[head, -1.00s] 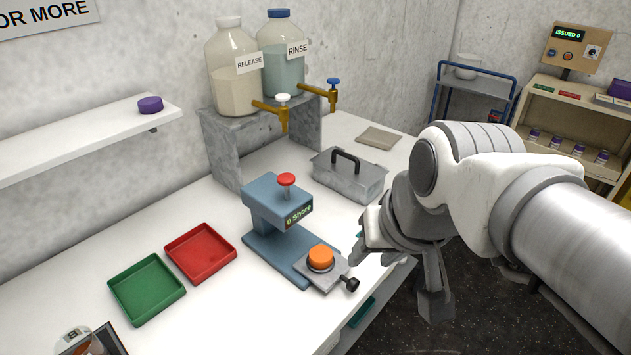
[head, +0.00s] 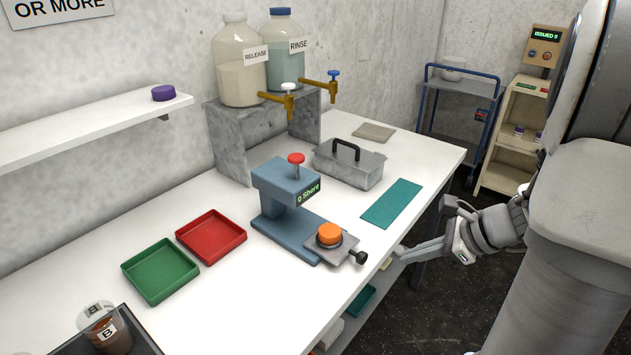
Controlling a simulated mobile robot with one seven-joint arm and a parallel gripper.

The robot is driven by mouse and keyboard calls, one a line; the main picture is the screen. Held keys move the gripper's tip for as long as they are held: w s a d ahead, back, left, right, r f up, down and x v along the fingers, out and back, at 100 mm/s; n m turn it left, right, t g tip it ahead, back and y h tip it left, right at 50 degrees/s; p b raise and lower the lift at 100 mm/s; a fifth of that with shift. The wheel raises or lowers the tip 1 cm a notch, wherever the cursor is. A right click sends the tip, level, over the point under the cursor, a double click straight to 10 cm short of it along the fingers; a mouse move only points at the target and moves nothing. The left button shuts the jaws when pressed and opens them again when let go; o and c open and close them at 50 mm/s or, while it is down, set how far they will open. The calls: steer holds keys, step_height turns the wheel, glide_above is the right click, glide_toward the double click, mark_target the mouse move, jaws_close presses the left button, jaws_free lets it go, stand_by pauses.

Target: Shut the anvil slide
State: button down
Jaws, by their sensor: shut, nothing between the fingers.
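The blue press (head: 283,190) stands on the white bench, with a red knob on top and a small display reading "0 Shore". Its grey anvil slide (head: 345,250) sticks out at the front of the base, toward the bench's front edge. An orange round piece (head: 329,235) sits on the slide. A black knob (head: 361,257) is on the slide's outer end. My gripper (head: 402,252) is shut and empty, to the right of the black knob and apart from it, by the bench's front edge.
A teal mat (head: 392,204) and a lidded metal box (head: 349,165) lie behind the slide. A red tray (head: 211,237) and a green tray (head: 160,271) are to the left. A dark tray with a jar marked B (head: 104,328) is at the front left. Bottles with taps stand at the back.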

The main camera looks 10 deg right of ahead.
mark_target(339, 237)
steer(key=d+f+m+t, duration=0.1)
steer(key=d+f+m, duration=0.1)
steer(key=d+m, duration=0.15)
steer(key=shift+w+a+r+b+x, duration=0.2)
steer(key=shift+r+b+x, duration=0.1)
steer(key=shift+x, duration=1.75)
steer(key=shift+w+a+r+b+x, duration=0.2)
steer(key=shift+b+x, duration=0.15)
steer(key=shift+x, duration=1.75)
steer(key=shift+w+a+r+b+x, duration=0.15)
steer(key=shift+r+b+x, duration=0.15)
steer(key=shift+x, duration=1.75)
steer(key=w+a, duration=0.4)
steer(key=w, duration=0.1)
steer(key=w+a+b, duration=0.1)
steer(key=w+a, duration=0.1)
steer(key=w, duration=0.1)
steer(key=shift+w+a, duration=0.1)
steer(key=shift+a, duration=0.15)
steer(key=shift+w+a+r, duration=0.1)
